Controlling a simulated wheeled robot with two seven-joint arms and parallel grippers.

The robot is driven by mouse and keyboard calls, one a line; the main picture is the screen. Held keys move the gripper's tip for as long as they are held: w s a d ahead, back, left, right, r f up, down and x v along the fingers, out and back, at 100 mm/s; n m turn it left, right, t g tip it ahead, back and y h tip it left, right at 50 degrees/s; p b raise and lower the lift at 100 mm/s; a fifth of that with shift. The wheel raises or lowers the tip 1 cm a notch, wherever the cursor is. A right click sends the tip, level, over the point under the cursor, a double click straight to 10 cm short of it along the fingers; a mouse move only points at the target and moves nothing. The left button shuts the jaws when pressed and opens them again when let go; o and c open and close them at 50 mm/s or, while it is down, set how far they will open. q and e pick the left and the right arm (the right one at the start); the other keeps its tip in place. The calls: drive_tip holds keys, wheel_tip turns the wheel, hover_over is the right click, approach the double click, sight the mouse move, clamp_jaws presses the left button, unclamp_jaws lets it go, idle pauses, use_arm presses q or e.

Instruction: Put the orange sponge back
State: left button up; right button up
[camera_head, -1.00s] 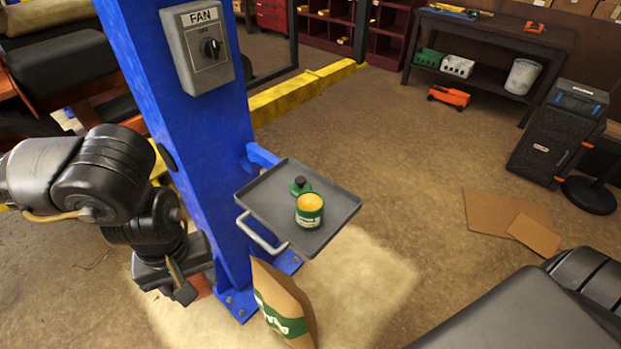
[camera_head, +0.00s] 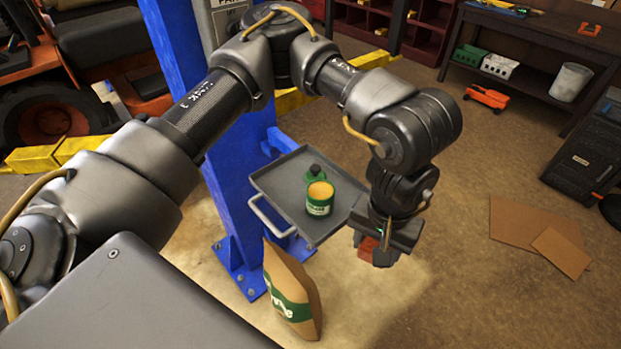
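My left gripper (camera_head: 382,250) hangs from the arm that reaches across the view, pointing down just right of the grey tray (camera_head: 272,182). A reddish-orange block, which looks like the orange sponge (camera_head: 366,249), shows between its fingers, partly hidden by them. The gripper appears shut on it, above the floor. On the tray stands an open green tin (camera_head: 319,204) with yellow-orange contents. A green lid with a black knob (camera_head: 314,172) lies behind it. My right gripper is not in view.
The tray is fixed to a blue post (camera_head: 229,190). A paper bag (camera_head: 290,290) leans below it. Flat cardboard (camera_head: 525,222) lies on the floor at right. A dark workbench (camera_head: 535,65) stands at the back right.

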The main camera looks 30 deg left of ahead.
use_arm(q)
drive_tip(key=w+a+r+n, duration=0.2)
drive_tip(key=w+a+n, duration=0.3)
drive_tip(key=a+n, duration=0.45)
drive_tip(key=w+a+r+n, duration=0.2)
drive_tip(key=w+a+n, duration=0.4)
drive_tip(key=a, duration=0.7)
drive_tip(key=s+a+n+p, duration=0.1)
drive_tip(key=s+a+n, duration=0.2)
drive_tip(key=a+n, duration=0.65)
drive_tip(key=s+a+n, duration=0.3)
drive_tip(key=a+n, duration=0.5)
drive_tip(key=a, duration=0.3)
hover_over(285, 178)
drive_tip(key=f, duration=0.5)
drive_tip(key=a+f, duration=0.1)
drive_tip(key=f, duration=0.1)
drive_tip(key=shift+s+f, duration=0.35)
drive_tip(key=shift+s, duration=0.05)
drive_tip(key=shift+w+d+f, duration=0.35)
drive_tip(key=shift+d+f, duration=0.1)
drive_tip(key=shift+f, duration=0.1)
drive_tip(key=shift+w+f, duration=0.1)
drive_tip(key=shift+f, duration=1.65)
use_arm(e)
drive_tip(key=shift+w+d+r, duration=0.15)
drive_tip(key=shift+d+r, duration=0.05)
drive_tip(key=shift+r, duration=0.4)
